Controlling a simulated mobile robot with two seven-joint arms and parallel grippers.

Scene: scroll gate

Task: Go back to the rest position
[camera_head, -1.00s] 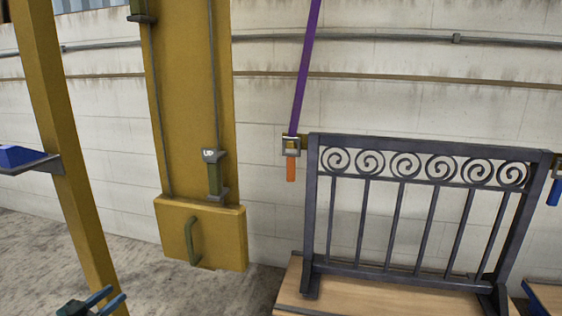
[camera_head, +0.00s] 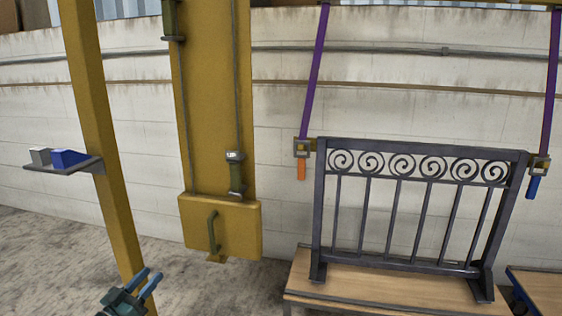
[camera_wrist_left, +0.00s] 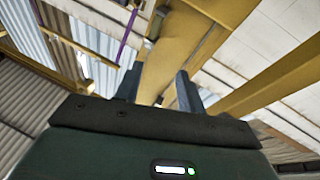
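My left gripper (camera_head: 148,278) shows at the bottom left of the head view, in front of the foot of a yellow post. Its two blue-grey fingers are apart with nothing between them. In the left wrist view the gripper (camera_wrist_left: 155,88) points up past yellow beams, with its fingers apart and empty. My right gripper is not in view. A dark scroll gate panel (camera_head: 413,165) stands upright on a wooden bench. Purple straps hang at both its upper corners, the left one (camera_head: 314,75) with an orange-handled buckle, the right one (camera_head: 551,80) with a blue-handled buckle.
A yellow column (camera_head: 215,100) with a handled box (camera_head: 240,232) stands left of the bench (camera_head: 360,290). A yellow post (camera_head: 90,110) carries a small shelf (camera_head: 85,168) with a blue block (camera_head: 70,158) and a grey block (camera_head: 40,156). Open floor (camera_head: 50,240) lies at left.

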